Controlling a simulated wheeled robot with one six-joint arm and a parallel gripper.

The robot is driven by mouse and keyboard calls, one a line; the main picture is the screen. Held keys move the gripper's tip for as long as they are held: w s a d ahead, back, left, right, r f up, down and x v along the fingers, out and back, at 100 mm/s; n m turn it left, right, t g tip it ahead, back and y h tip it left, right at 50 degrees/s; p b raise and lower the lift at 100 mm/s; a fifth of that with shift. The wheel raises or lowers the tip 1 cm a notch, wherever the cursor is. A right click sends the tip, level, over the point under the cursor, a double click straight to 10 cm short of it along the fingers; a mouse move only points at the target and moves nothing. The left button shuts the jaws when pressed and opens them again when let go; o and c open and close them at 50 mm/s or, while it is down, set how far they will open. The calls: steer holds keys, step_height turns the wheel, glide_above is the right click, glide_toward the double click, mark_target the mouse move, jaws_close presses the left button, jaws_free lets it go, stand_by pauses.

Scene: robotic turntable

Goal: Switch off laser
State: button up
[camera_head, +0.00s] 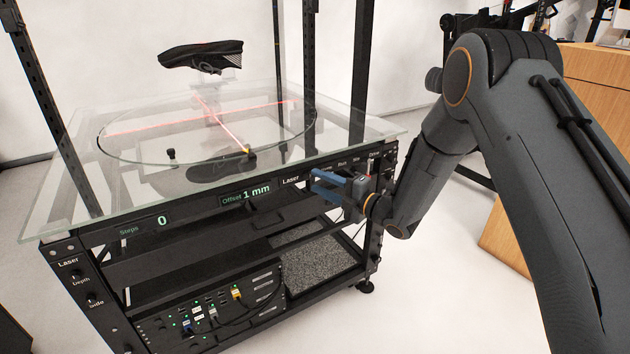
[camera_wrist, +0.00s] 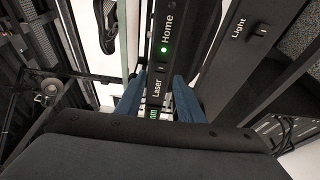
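Red laser lines (camera_head: 200,116) cross on the glass top of the turntable (camera_head: 60,205), so the laser shows as lit. A "Laser" label (camera_head: 290,181) is on the front panel, right of the "Offset 1 mm" display (camera_head: 246,194); it also shows in the wrist view (camera_wrist: 157,88). My gripper (camera_head: 314,182) is at the panel's front right, close to that label. In the wrist view its blue fingers (camera_wrist: 157,94) are apart, one on each side of the label strip, with no object held. I cannot make out the laser switch itself or any contact.
A black shoe (camera_head: 200,56) is above the glass. A "Home" label with a green light (camera_wrist: 163,49) and a "Light" switch (camera_wrist: 262,31) show near my gripper. The glass edge overhangs the panel. Black uprights (camera_head: 361,70) stand at the rack's corners. A wooden cabinet (camera_head: 597,85) stands right.

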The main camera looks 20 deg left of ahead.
mark_target(307, 176)
steer(key=shift+x, duration=1.35)
